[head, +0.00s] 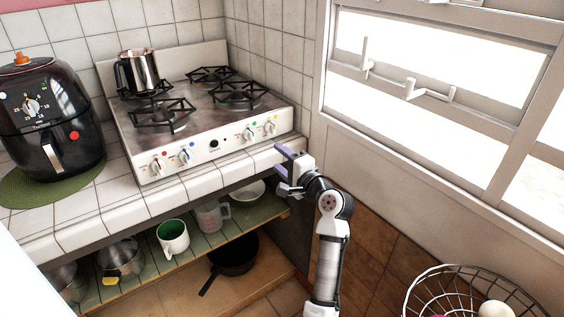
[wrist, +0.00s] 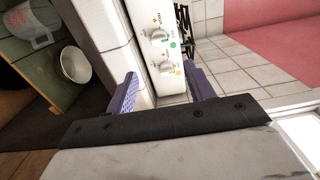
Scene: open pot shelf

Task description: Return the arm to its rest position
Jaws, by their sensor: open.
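My gripper (head: 283,164) is in front of the stove's right front corner, close to the counter edge, in the head view. In the wrist view its two purple fingers (wrist: 163,92) stand wide apart with nothing between them. The stove's control panel with its knobs (wrist: 160,45) shows beyond the fingers. My arm rises from the lower middle of the head view, bent at the elbow, to the right of the open shelf.
The stove (head: 205,110) holds a metal pot (head: 139,72). A black air fryer (head: 50,120) stands at left. The open shelf (head: 205,247) below holds a green-white mug (head: 173,237), a white bowl (head: 248,191) and pots. A wire basket (head: 410,300) is at lower right, beneath the window.

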